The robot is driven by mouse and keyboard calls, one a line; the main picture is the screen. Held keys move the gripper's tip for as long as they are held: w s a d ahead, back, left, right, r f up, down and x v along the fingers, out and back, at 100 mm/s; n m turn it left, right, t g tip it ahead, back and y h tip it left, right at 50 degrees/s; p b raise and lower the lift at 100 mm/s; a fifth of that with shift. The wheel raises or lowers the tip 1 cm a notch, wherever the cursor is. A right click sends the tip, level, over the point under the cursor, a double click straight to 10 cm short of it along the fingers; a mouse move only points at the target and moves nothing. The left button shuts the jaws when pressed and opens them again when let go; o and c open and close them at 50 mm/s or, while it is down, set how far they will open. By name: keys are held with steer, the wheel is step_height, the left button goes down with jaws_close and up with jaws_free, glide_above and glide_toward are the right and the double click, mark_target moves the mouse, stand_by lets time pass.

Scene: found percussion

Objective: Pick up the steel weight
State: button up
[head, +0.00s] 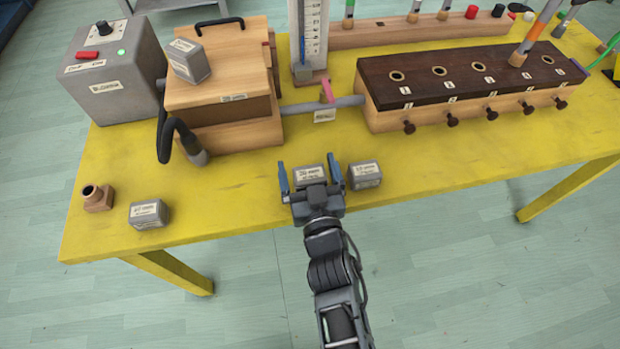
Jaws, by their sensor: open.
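Several grey steel weights with white labels show in the head view. One steel weight (309,173) sits on the table between the fingers of my gripper (310,177), partly hidden by the gripper body. My gripper is open, one blue finger on each side of this weight; I cannot tell whether they touch it. A second weight (365,175) stands close to the right finger. A third weight (149,214) stands at the table's front left. A fourth weight (189,61) rests on top of the wooden bellows box (225,80). The labels are too small to read surely.
The yellow table (240,195) has free room at its front left. A grey blower box (115,75) and a dark hose (163,135) stand at left. A small wooden block (97,197) lies near the left edge. A wooden chest with numbered holes (470,85) fills the right.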

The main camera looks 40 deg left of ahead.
mark_target(308, 165)
steer(key=c, duration=1.5)
steer(key=shift+r, duration=0.1)
steer(key=shift+c, duration=0.3)
steer(key=shift+r, duration=0.1)
steer(key=shift+r+p, duration=0.5)
steer(key=shift+r, duration=0.1)
step_height(308, 165, up, 4)
steer(key=p, duration=0.2)
steer(key=shift+f+p, duration=0.25)
steer(key=shift+p, duration=0.05)
steer(key=s+d+r+p, duration=0.3)
steer(key=s+d+r, duration=0.3)
steer(key=d, duration=0.3)
steer(key=shift+s+d+p, duration=0.25)
steer(key=shift+d+p, duration=0.1)
steer(key=shift+p, duration=0.05)
